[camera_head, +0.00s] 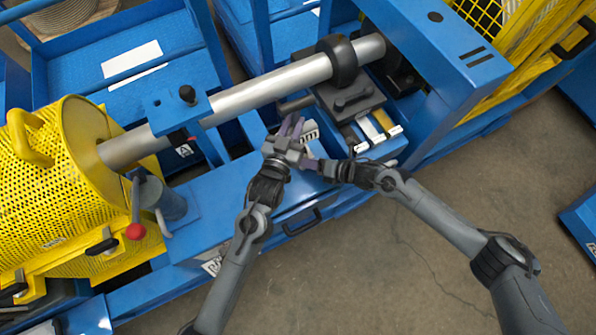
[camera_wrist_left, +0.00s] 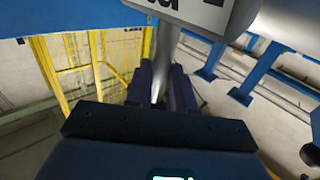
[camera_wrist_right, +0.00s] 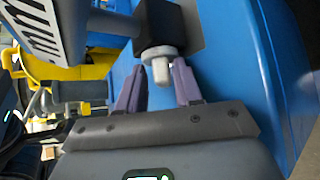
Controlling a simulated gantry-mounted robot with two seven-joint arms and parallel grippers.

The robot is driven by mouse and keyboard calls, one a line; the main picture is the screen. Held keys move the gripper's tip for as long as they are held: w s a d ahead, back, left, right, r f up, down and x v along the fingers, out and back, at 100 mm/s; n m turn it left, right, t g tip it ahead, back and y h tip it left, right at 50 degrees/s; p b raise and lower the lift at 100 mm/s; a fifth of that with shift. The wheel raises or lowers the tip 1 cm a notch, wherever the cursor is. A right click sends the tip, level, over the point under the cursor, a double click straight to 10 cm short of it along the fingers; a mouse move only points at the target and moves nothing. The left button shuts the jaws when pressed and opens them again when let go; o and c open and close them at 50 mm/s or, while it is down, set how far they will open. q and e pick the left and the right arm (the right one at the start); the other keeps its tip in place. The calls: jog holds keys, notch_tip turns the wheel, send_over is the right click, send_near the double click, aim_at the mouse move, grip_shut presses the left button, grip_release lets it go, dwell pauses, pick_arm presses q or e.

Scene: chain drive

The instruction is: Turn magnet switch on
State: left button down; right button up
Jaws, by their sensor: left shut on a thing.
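A white box with dark lettering (camera_head: 309,132) shows beside my grippers; it also shows at the top of the left wrist view (camera_wrist_left: 205,12). A grey metal rod (camera_wrist_left: 164,50) runs down from it. My left gripper (camera_head: 292,124) is shut on this rod. In the right wrist view, a pale knob (camera_wrist_right: 163,70) sticks out of a black block (camera_wrist_right: 158,20), and I take the knob for the magnet switch. My right gripper (camera_wrist_right: 160,64) is open with its fingers on either side of the knob, and small gaps show. The knob is hidden in the head view.
A long steel shaft (camera_head: 265,90) with a black ring (camera_head: 342,62) lies above the blue frame. Coloured blocks (camera_head: 383,122) sit right of the grippers. Bare floor is at lower right.

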jog(key=h, duration=0.1)
jog(key=n+h, duration=0.2)
jog(key=shift+s+a+r+t+h, duration=0.2)
jog(key=shift+a+t+h, duration=0.1)
jog(key=shift+t, duration=0.1)
jog(key=shift+d+r+n+h, duration=0.1)
jog(key=shift+n+h, duration=0.2)
jog(key=shift+h, duration=0.1)
jog(key=v, duration=1.2)
jog(key=s+a+f+m+y, duration=0.3)
jog(key=s+a+m, duration=0.2)
jog(key=s+a, duration=0.3)
jog(key=shift+s+a, duration=0.15)
jog(key=shift+a, duration=1.75)
jog(key=shift+f, duration=0.1)
